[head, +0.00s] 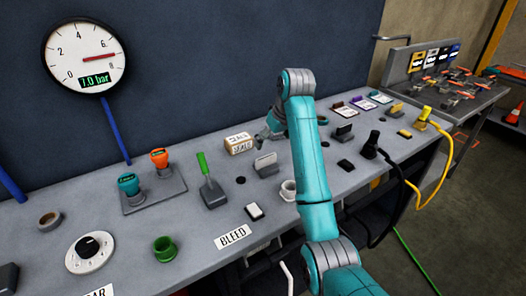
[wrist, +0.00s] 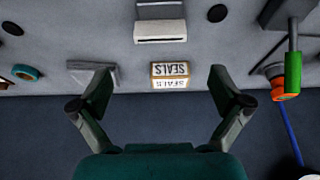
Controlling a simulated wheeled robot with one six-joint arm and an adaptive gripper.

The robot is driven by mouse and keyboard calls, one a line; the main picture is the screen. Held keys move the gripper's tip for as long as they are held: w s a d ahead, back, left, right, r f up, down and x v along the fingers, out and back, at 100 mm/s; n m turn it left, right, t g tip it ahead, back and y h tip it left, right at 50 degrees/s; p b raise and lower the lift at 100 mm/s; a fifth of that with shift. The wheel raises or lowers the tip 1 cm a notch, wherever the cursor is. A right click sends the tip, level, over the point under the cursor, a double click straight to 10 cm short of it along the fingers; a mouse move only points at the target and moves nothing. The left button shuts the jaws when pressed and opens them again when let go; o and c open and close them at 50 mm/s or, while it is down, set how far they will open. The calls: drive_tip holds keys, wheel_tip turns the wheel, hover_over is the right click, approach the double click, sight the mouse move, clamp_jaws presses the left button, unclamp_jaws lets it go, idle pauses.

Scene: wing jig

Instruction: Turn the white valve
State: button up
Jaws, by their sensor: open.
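The valve with a pale, near-white upright handle (head: 265,160) stands on the bench right of the green lever in the head view. It also shows at the top middle of the wrist view (wrist: 160,30). My gripper (wrist: 162,88) is open, its two fingers spread wide with nothing between them. It hangs above the back of the bench, near the small SEALS box (wrist: 170,75), and is apart from the valve. In the head view my gripper (head: 266,135) is partly hidden behind my teal arm.
The SEALS box (head: 240,143) stands just behind the valve. The green lever (head: 205,172) is left of it, and a white cup-like part (head: 289,190) is in front. A dark handle (head: 343,132) and black plug (head: 371,145) stand to the right. A wall gauge (head: 86,55) reads 7.0 bar.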

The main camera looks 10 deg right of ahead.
sight(266, 157)
drive_tip(key=x, duration=1)
drive_tip(key=shift+w+f, duration=0.1)
drive_tip(key=shift+f, duration=0.15)
drive_tip(key=c, duration=1)
